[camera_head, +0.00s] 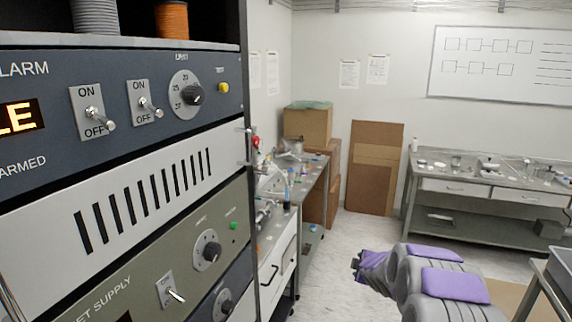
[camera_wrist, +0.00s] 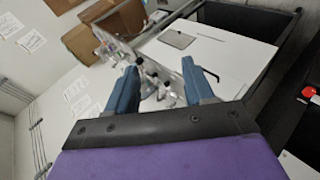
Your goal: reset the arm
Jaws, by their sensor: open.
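Small bench items show beyond the gap. The wrist picture is strongly tilted.
A control rack (camera_head: 130,160) with switches and dials fills the left. A cluttered side bench (camera_head: 312,185) stands beyond it. Cardboard boxes (camera_head: 308,124) and a brown board (camera_head: 374,165) are at the back. Another bench (camera_head: 480,205) stands at right. Floor (camera_head: 345,232) between is clear.

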